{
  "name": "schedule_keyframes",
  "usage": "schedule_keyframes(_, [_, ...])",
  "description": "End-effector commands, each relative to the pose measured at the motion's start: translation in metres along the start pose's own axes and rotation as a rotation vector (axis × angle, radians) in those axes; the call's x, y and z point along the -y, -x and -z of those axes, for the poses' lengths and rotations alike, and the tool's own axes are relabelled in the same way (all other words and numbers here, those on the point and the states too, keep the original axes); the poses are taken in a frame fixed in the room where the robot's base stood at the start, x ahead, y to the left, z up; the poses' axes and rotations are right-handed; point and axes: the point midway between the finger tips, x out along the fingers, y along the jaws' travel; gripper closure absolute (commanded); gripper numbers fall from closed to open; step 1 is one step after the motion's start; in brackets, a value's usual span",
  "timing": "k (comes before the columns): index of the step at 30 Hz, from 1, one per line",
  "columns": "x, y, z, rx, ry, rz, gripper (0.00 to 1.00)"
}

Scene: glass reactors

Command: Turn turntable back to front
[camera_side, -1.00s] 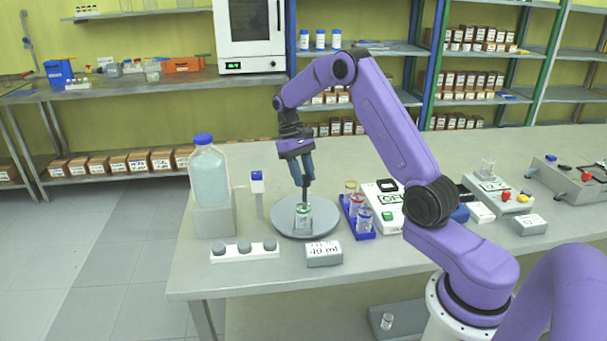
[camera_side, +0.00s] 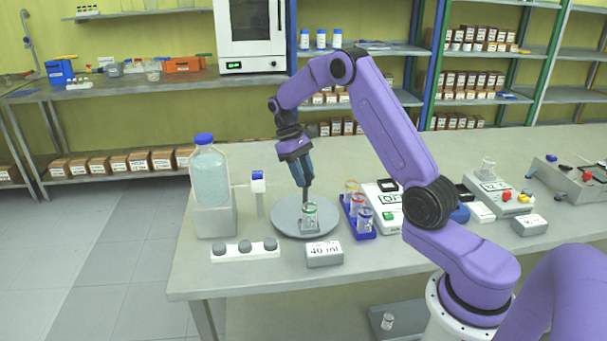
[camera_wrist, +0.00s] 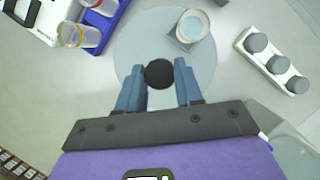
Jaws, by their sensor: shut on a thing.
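The round grey turntable (camera_side: 283,222) lies on the bench. It also shows in the wrist view (camera_wrist: 200,75). A dark upright post (camera_side: 306,196) with a round black top (camera_wrist: 158,73) stands on it. My gripper (camera_side: 305,182) points down from above, and its blue fingers are shut on the post, one on each side. A small glass vial (camera_side: 311,212) stands in a grey holder on the front part of the disc, just right of the post in the side view. In the wrist view the vial (camera_wrist: 191,26) is beyond the fingers, up and to the right.
A blue rack (camera_side: 361,232) of small vials stands close to the right of the disc. A grey "40 ml" box (camera_side: 324,255) and a white strip with grey knobs (camera_side: 244,251) lie in front. A large bottle (camera_side: 209,176) and a blue-topped post (camera_side: 257,182) stand left.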

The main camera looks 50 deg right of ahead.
Motion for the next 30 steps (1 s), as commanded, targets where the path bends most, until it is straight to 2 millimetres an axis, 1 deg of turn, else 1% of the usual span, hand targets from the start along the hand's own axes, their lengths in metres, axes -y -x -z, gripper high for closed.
schedule_keyframes(7, [0.000,0.002,0.000,-0.003,0.004,-0.003,1.00])
schedule_keyframes(8, [0.000,0.002,0.000,-0.003,0.004,-0.003,0.55])
schedule_keyframes(9, [0.000,0.002,0.000,-0.003,0.004,-0.003,0.42])
schedule_keyframes(10, [0.000,0.002,0.000,-0.003,0.003,-0.003,0.40])
schedule_keyframes(18, [0.000,0.001,0.000,-0.001,0.002,-0.001,0.40])
schedule_keyframes(21, [0.000,0.005,0.001,-0.003,0.001,-0.002,0.40])
schedule_keyframes(23, [0.000,0.011,0.001,-0.003,0.001,-0.002,0.40])
schedule_keyframes(25, [0.000,0.021,0.001,-0.005,0.001,-0.002,0.40])
schedule_keyframes(30, [0.000,0.052,0.001,-0.006,0.002,-0.002,0.40])
